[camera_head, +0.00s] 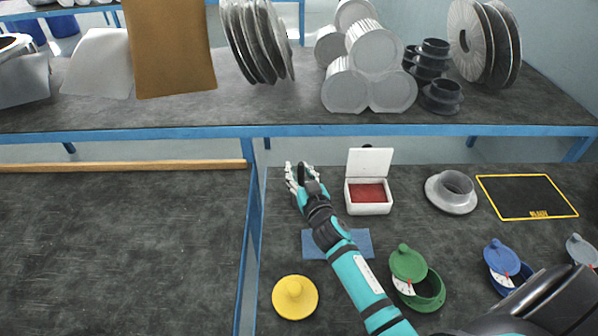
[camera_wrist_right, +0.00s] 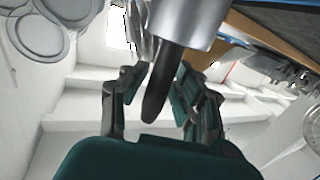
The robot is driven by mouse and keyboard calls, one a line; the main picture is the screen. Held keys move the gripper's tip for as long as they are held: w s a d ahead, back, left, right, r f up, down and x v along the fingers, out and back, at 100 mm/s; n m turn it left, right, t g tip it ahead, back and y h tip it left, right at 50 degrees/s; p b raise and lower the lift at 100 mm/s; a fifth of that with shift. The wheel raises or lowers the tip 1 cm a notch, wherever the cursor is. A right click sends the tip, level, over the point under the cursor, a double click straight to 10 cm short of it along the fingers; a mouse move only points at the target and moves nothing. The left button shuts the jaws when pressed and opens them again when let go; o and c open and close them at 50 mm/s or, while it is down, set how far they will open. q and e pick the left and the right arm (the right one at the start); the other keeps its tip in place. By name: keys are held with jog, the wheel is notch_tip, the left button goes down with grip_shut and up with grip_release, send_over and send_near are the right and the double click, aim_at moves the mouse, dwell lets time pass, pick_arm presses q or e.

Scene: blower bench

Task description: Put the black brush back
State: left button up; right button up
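My right gripper (camera_head: 302,175) is at the far left of the right-hand bench, above its back edge, with a small dark thing between its light fingers. In the right wrist view, the black brush (camera_wrist_right: 161,92) shows as a dark handle with a silver collar (camera_wrist_right: 185,22). The handle lies between the fingers of the right gripper (camera_wrist_right: 160,80), which look closed in on it. The bristles are not clear. A yellow-outlined black rectangle (camera_head: 527,196) with yellow lettering lies empty at the back right of the bench. My left gripper is not in view.
An open white box (camera_head: 368,207) with red inside stands right of the gripper. A grey flanged ring (camera_head: 452,192), a blue mat (camera_head: 357,242), a yellow lid (camera_head: 295,297), and green (camera_head: 427,292) and blue (camera_head: 503,258) pots are around. Shelf goods stand behind.

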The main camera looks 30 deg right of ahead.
jog(key=shift+r, duration=0.15)
jog(key=shift+s, duration=0.35)
jog(key=s+a, duration=0.1)
jog(key=s, duration=1)
jog(key=shift+a+r+b, duration=0.2)
jog(key=shift+a+b, duration=0.1)
jog(key=shift+b, duration=0.05)
jog(key=shift+s+r, duration=0.1)
